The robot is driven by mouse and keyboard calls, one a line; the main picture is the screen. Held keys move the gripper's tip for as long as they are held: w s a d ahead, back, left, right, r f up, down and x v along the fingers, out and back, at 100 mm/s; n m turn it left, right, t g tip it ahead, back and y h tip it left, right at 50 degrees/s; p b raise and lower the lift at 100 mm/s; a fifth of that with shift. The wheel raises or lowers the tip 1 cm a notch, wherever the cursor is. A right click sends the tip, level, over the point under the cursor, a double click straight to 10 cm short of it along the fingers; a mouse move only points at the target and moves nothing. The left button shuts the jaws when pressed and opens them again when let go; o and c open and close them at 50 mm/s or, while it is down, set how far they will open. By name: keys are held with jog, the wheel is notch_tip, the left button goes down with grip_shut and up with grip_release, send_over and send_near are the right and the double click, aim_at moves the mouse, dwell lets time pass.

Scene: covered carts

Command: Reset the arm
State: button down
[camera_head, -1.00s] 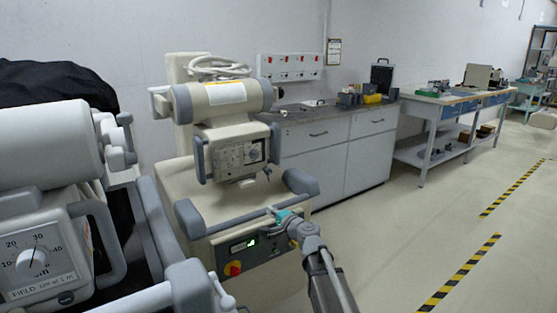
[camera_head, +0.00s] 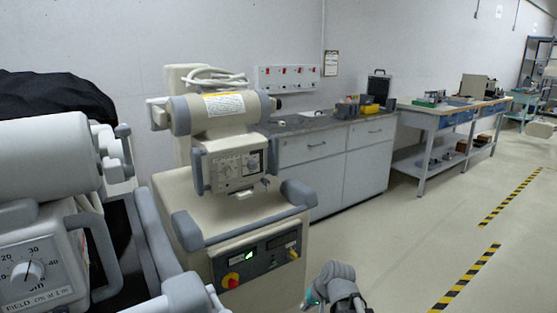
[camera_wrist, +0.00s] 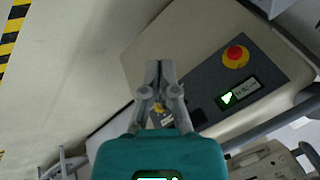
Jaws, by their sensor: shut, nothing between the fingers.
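My gripper (camera_wrist: 160,66) is shut, with its fingers together and empty in the wrist view. In the head view only a teal bit of the gripper (camera_head: 312,299) and a folded grey arm joint show at the bottom edge; the fingertips are hard to make out. The gripper is apart from the beige cart (camera_head: 240,215) and in front of its dark control panel (camera_head: 262,257). The panel has a lit green display, a red button (camera_head: 231,281) on a yellow base, and a yellow part (camera_head: 294,253) at its right end. The wrist view also shows the red button (camera_wrist: 235,55).
A grey unit with a dial (camera_head: 32,270) and a black cover (camera_head: 55,88) fill the left. Grey cabinets (camera_head: 345,160) and a workbench (camera_head: 440,120) line the wall. The floor to the right is open, with yellow-black tape (camera_head: 465,280).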

jog(key=s+d+g+h+p, duration=0.1)
jog(key=s+d+g+h, duration=0.25)
jog(key=s+d, duration=0.55)
notch_tip(320, 180, up, 27)
jog(key=p, duration=2.7)
jog(key=shift+w+f+n+h+p, duration=0.15)
jog(key=shift+n+h+p, duration=0.2)
jog(key=shift+h, duration=0.1)
jog(key=shift+a+t, duration=0.1)
jog(key=shift+t, duration=0.15)
